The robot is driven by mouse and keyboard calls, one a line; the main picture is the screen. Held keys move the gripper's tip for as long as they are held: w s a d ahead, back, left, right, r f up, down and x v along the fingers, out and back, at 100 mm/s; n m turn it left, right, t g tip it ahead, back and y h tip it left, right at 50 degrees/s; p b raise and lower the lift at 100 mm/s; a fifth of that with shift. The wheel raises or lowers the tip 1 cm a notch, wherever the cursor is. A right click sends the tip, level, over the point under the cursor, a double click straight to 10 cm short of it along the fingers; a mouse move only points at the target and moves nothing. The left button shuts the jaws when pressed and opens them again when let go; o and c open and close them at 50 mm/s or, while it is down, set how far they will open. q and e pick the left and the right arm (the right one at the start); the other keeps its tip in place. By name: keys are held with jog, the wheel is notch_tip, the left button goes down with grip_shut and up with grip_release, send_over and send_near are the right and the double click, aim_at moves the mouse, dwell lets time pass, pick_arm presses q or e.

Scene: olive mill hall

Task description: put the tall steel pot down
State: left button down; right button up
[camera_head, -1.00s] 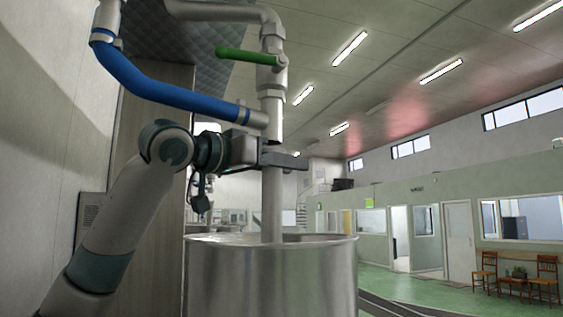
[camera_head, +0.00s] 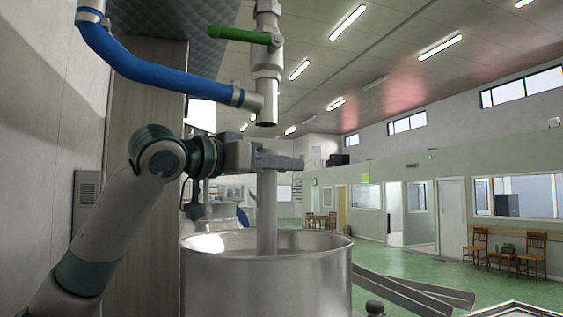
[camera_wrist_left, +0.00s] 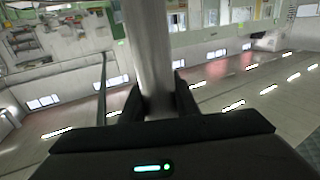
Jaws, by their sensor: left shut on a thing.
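The tall steel pot (camera_head: 265,280) is a wide, open, shiny cylinder at the bottom middle of the head view. It looks upright; its base is cut off by the picture edge, so what lies under it is hidden. A grey upright bar (camera_head: 267,215) rises out of its mouth; the bar's lower end is hidden by the near rim. My left gripper (camera_head: 277,161) is shut on this bar above the rim. In the left wrist view the bar (camera_wrist_left: 148,45) passes between the dark fingers. My right gripper is not in view.
A blue pipe (camera_head: 155,75) and a steel pipe with a green valve handle (camera_head: 240,35) hang above the left gripper. A wall panel (camera_head: 145,110) stands close on the left. Dark rails (camera_head: 410,292) lie on the green floor at right; chairs (camera_head: 532,250) stand farther off.

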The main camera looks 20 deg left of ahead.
pick_arm(q)
jog(key=shift+f, duration=0.1)
jog(key=c, duration=1.4)
grip_release()
jog(key=shift+f, duration=0.1)
jog(key=shift+o, duration=0.2)
jog(key=shift+s, duration=0.15)
jog(key=b+v, duration=0.6)
jog(key=v, duration=0.6)
jog(key=shift+r, duration=0.2)
